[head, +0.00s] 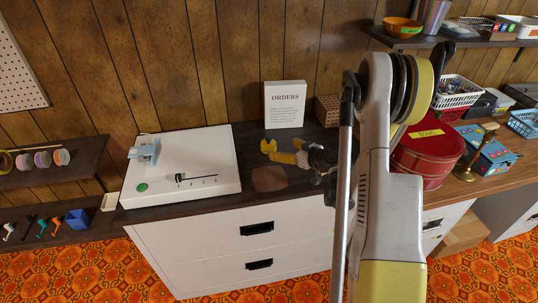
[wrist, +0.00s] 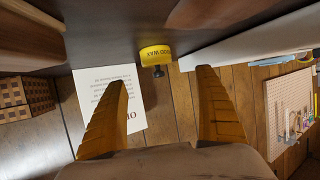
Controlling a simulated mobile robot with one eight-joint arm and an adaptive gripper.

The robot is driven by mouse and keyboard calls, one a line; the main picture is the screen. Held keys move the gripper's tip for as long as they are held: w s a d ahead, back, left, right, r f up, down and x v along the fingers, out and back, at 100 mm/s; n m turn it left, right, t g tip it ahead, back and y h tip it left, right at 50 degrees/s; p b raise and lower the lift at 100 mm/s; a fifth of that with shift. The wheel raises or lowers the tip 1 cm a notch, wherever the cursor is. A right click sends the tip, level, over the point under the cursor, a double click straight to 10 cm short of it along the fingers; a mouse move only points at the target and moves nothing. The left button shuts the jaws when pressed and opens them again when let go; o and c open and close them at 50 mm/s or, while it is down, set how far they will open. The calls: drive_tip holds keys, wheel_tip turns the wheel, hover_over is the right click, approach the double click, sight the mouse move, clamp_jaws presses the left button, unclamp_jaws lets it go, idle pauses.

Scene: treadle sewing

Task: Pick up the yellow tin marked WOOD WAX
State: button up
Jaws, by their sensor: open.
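The yellow tin (wrist: 156,54) with dark WOOD WAX lettering shows upside down in the wrist view, at the top centre on the dark counter. My gripper (wrist: 161,78) is open and empty. Its two orange-yellow fingers stand apart, and the tin shows beyond the fingertips, in line with the gap between them. In the head view my gripper (head: 272,150) is low over the counter, between the white box-like unit and the ORDERS sign. There I cannot tell the tin from the yellow fingers.
The ORDERS sign (head: 285,104) stands close behind the gripper, with a checkered box (head: 327,110) beside it. The white unit (head: 182,165) is left of the gripper, and a brown patch (head: 270,179) lies in front. A red round tin (head: 427,154) stands right of my arm.

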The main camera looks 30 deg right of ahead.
sight(270, 144)
drive_tip(key=shift+w+f, duration=0.1)
drive_tip(key=shift+f, duration=0.2)
drive_tip(key=b+x, duration=0.1)
drive_tip(key=x, duration=0.2)
drive_tip(key=b+x, duration=0.1)
drive_tip(key=x, duration=0.2)
drive_tip(key=b+x, duration=0.2)
drive_tip(key=x, duration=0.2)
drive_tip(key=shift+d+r, duration=0.1)
drive_tip(key=shift+d, duration=0.25)
drive_tip(key=shift+w+a, duration=0.1)
drive_tip(key=shift+w, duration=0.3)
drive_tip(key=c, duration=1.4)
